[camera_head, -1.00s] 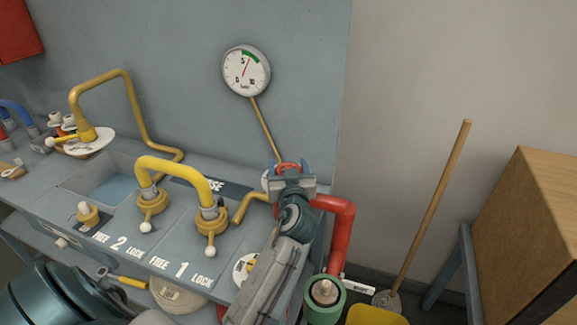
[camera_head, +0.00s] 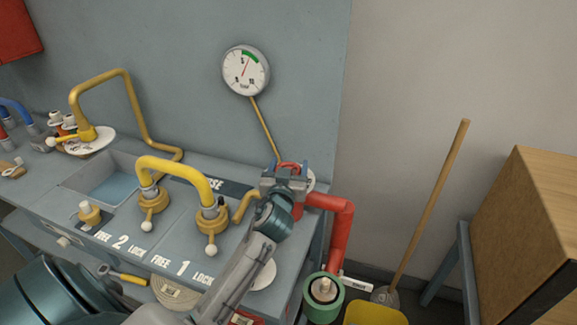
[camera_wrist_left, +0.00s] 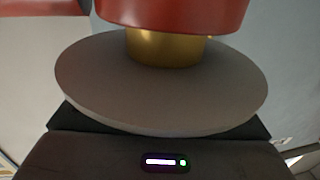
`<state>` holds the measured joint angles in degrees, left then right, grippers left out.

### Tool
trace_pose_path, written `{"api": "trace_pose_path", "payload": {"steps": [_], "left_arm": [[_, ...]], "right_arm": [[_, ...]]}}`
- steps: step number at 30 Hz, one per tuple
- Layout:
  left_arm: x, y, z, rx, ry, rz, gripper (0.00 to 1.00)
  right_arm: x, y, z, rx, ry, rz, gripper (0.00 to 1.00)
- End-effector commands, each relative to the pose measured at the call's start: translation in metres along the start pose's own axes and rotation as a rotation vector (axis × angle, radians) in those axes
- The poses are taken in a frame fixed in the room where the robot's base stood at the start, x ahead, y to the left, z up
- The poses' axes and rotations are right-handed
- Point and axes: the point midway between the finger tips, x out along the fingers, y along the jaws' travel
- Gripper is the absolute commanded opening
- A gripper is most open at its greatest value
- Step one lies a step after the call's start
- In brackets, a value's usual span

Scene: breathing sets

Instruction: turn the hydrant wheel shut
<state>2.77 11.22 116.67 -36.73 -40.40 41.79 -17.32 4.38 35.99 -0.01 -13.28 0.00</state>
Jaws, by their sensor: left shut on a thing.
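The red hydrant wheel (camera_head: 289,165) sits at the back right of the grey bench, on top of the red hydrant pipe (camera_head: 343,225). My left gripper (camera_head: 287,172) is at the wheel, shut on it, and hides most of it. In the left wrist view the red wheel (camera_wrist_left: 175,14) fills the top edge, above a brass stem (camera_wrist_left: 165,48) and a round grey disc (camera_wrist_left: 160,88). The fingertips are hard to make out there. My right gripper is not in view.
A pressure gauge (camera_head: 246,70) is on the wall behind. Yellow curved pipes (camera_head: 178,168) with small levers stand left of my gripper. A green-rimmed round fitting (camera_head: 323,298) is at the lower right. A broom handle (camera_head: 433,205) leans against the wall, near a wooden box (camera_head: 520,220).

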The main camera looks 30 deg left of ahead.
Motion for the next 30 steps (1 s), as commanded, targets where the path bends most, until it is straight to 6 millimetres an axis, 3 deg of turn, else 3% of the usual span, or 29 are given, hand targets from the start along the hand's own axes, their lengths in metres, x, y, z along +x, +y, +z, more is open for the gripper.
{"api": "trace_pose_path", "payload": {"steps": [2, 3, 6, 17, 30], "left_arm": [[0.001, 0.0, 0.0, 0.0, 0.0, 0.0, 0.41], [0.001, 0.0, 0.0, 0.0, 0.0, 0.0, 0.7], [0.0, 0.0, 0.0, 0.0, 0.0, -0.001, 0.86], [-0.006, 0.0, 0.002, 0.0, 0.0, -0.001, 0.86], [-0.086, 0.0, 0.004, -0.003, -0.003, -0.001, 0.86]], "right_arm": [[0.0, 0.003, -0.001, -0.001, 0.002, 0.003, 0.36], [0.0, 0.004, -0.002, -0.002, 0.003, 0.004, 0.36], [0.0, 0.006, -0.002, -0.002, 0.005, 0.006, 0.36], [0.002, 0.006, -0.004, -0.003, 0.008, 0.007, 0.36], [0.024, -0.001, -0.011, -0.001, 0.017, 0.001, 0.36]]}}
